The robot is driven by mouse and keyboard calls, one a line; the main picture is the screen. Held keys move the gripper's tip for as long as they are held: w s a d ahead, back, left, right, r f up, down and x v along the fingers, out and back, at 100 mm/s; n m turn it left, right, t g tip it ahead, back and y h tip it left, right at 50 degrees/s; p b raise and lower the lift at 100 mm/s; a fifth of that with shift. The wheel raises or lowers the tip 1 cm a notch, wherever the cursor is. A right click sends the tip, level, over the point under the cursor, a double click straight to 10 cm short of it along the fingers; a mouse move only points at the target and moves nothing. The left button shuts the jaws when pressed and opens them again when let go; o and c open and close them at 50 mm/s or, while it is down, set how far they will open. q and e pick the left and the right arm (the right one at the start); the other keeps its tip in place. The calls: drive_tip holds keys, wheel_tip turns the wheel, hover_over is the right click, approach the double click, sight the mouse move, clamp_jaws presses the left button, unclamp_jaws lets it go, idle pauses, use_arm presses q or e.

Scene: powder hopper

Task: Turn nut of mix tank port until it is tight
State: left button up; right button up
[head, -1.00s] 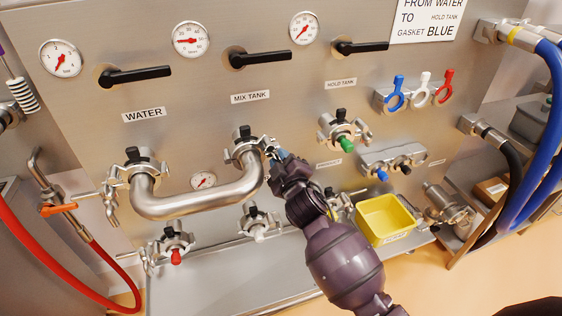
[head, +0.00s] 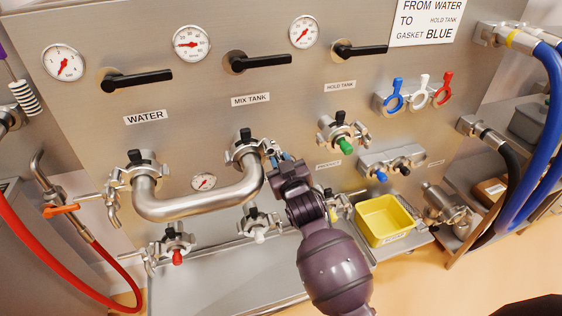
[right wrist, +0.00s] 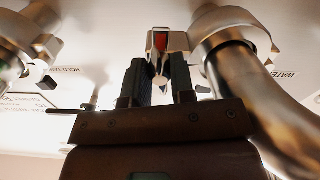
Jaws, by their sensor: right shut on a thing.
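The mix tank port (head: 243,147) is on the steel panel below the MIX TANK label. A U-shaped steel pipe (head: 205,207) joins it to the water port (head: 140,163). The clamp's nut (head: 271,148) is at the port's right side, mostly hidden by my gripper in the head view. My right gripper (head: 279,159) is at the nut from the lower right. In the right wrist view the nut (right wrist: 160,62) sits between my two dark fingers, which are shut on it; a red patch shows above them. The pipe bend (right wrist: 245,75) is close to its right. My left gripper is not in view.
The hold tank port (head: 340,135) with a green plug is to the right. A capped port (head: 258,222) is just below my gripper. A yellow bin (head: 378,238) stands lower right. Blue, white and red gaskets (head: 420,96) hang at upper right.

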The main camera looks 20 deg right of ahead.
drive_tip(key=shift+m+p, duration=0.45)
drive_tip(key=shift+m, duration=0.55)
drive_tip(key=o, duration=0.7)
drive_tip(key=shift+c, duration=0.2)
drive_tip(key=shift+s, duration=0.1)
drive_tip(key=s+p, duration=0.2)
drive_tip(key=s, duration=0.6)
drive_tip(key=shift+s+d+p, duration=0.15)
drive_tip(key=shift+s+p, duration=0.25)
drive_tip(key=shift+f, duration=0.15)
